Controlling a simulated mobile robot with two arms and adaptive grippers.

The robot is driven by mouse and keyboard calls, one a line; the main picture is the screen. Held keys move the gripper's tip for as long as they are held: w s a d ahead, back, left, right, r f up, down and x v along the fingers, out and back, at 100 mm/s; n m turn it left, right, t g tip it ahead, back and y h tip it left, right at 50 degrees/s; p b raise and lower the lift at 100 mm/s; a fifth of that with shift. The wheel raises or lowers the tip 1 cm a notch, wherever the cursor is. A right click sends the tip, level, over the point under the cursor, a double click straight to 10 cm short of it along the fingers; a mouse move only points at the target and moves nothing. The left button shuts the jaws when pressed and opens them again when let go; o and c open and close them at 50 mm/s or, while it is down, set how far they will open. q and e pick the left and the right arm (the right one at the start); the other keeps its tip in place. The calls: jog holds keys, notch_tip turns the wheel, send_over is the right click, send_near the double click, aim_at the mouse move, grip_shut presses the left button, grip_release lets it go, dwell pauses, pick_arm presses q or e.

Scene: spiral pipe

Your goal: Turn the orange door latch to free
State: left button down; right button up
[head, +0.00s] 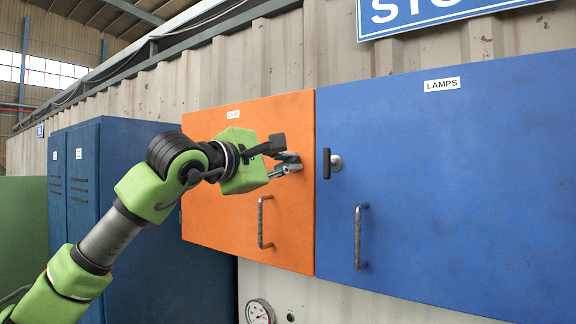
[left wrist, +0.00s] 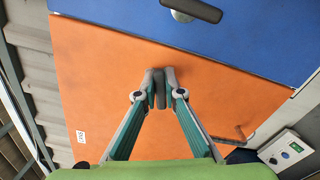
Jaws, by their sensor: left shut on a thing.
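The orange door (head: 220,215) is closed and flush beside the blue door, and it fills most of the left wrist view (left wrist: 110,90). My left gripper (head: 292,164) reaches the orange door's upper right part, near the seam with the blue door. Its fingertips (left wrist: 160,78) are closed on the dark handle of the orange door latch (left wrist: 160,90). The fingers hide most of the latch, so its exact angle is hard to tell. In the wrist view the visible part runs roughly up and down, across the seam's direction. My right gripper is not in view.
A blue door (head: 440,180) labelled LAMPS has its own black latch (head: 326,164) just right of the seam, standing vertical. Metal pull handles hang on the orange door (head: 262,222) and blue door (head: 359,236). Blue lockers (head: 120,200) stand left. A gauge (head: 260,312) is below.

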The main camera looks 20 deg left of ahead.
pick_arm(q)
jog(key=shift+f+m, duration=0.2)
jog(key=shift+m, duration=1.9)
jog(key=c, duration=2.1)
grip_release()
jog(key=shift+c, duration=0.2)
jog(key=shift+d, duration=0.1)
jog(key=v, duration=1.2)
